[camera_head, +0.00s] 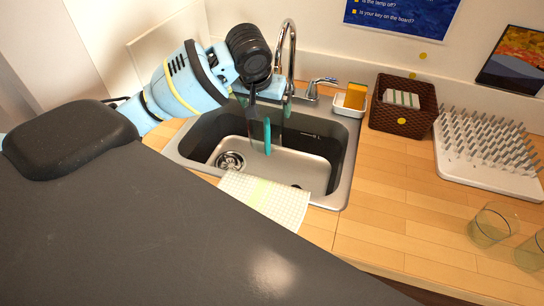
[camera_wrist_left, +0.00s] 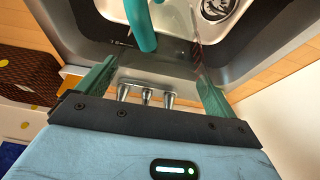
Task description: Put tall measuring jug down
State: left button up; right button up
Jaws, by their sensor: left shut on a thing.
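My left gripper (camera_head: 260,100) reaches in from the left and points down over the sink. In the left wrist view its two fingers (camera_wrist_left: 152,72) stand wide apart. It is shut on the tall measuring jug, whose clear body is hard to make out. A teal upright strip that looks like the jug's handle (camera_head: 267,136) shows over the sink, and a teal curved piece (camera_wrist_left: 142,25) shows between the fingers in the wrist view. I cannot tell whether the jug's base touches anything. My right gripper is not in view.
The steel sink (camera_head: 345,165) has a tap (camera_head: 290,45) behind it. A cloth (camera_head: 265,199) lies over its front edge. A sponge holder (camera_head: 350,105), wicker basket (camera_head: 380,118), drying rack (camera_head: 480,177) and glasses (camera_head: 493,225) stand right. The wooden counter (camera_head: 395,215) between is clear.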

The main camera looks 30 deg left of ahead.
pick_arm(q)
notch_tip(320, 180, down, 14)
jog(key=shift+d+r, duration=0.1)
jog(key=shift+r, duration=0.05)
jog(key=w, duration=0.3)
jog(key=shift+w+a+b, duration=0.3)
jog(key=shift+a+b, duration=0.05)
jog(key=shift+a, duration=0.05)
jog(key=shift+w+a, duration=0.15)
jog(key=shift+w, duration=0.45)
jog(key=w, duration=0.2)
jog(key=w+f, duration=0.1)
jog(key=shift+a+b, duration=0.3)
jog(key=shift+a, duration=0.1)
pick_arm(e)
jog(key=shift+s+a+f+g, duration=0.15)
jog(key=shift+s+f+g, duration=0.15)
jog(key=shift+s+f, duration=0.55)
pick_arm(q)
jog(key=shift+f, duration=0.2)
jog(key=o, duration=1.1)
jog(key=shift+c, duration=0.2)
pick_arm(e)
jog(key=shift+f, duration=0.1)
